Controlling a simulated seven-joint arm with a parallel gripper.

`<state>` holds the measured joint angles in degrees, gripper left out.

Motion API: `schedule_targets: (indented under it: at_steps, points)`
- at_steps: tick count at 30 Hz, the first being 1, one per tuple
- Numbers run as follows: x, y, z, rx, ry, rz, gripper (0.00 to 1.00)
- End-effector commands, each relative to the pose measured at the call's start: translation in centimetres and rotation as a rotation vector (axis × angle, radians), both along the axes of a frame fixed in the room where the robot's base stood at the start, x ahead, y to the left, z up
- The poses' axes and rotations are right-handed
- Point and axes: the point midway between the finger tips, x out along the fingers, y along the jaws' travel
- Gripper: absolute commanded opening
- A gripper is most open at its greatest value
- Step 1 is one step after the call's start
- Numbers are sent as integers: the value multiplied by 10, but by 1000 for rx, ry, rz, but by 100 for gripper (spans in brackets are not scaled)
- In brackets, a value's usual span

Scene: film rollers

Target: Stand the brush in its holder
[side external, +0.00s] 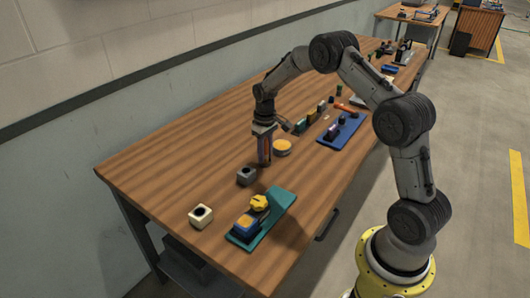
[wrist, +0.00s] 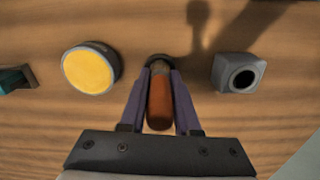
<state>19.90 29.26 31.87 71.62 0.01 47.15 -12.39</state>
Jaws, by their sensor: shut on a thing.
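My gripper (side external: 264,160) points down over the table in the side external view. In the wrist view its two purple fingers (wrist: 160,75) are shut on the brush (wrist: 160,103), whose brown-orange handle faces the camera. The brush's lower end is dark and mostly hidden. A grey block with a round dark hole (wrist: 238,73) stands to the right of the fingers, empty and apart from the brush. In the side external view this grey block (side external: 246,176) is just left of and nearer than the gripper. A cream block with a hole (side external: 201,216) stands farther left; which is the brush's holder I cannot tell.
A round grey tin with a yellow top (wrist: 91,69) is left of the fingers, close to the gripper in the side external view (side external: 282,147). A teal tray (side external: 275,212) carries yellow and blue items. A blue tray (side external: 341,130) and several small items lie farther back.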

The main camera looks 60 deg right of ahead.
Motion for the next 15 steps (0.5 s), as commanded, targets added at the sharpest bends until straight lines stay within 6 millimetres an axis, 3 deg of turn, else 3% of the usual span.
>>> schedule_targets:
  at_steps: [4,5,10,15]
  points:
    - [0,0,0,0,0,0,0]
    - [0,0,0,0,0,0,34]
    - [0,0,0,0,0,0,65]
    - [0,0,0,0,0,0,65]
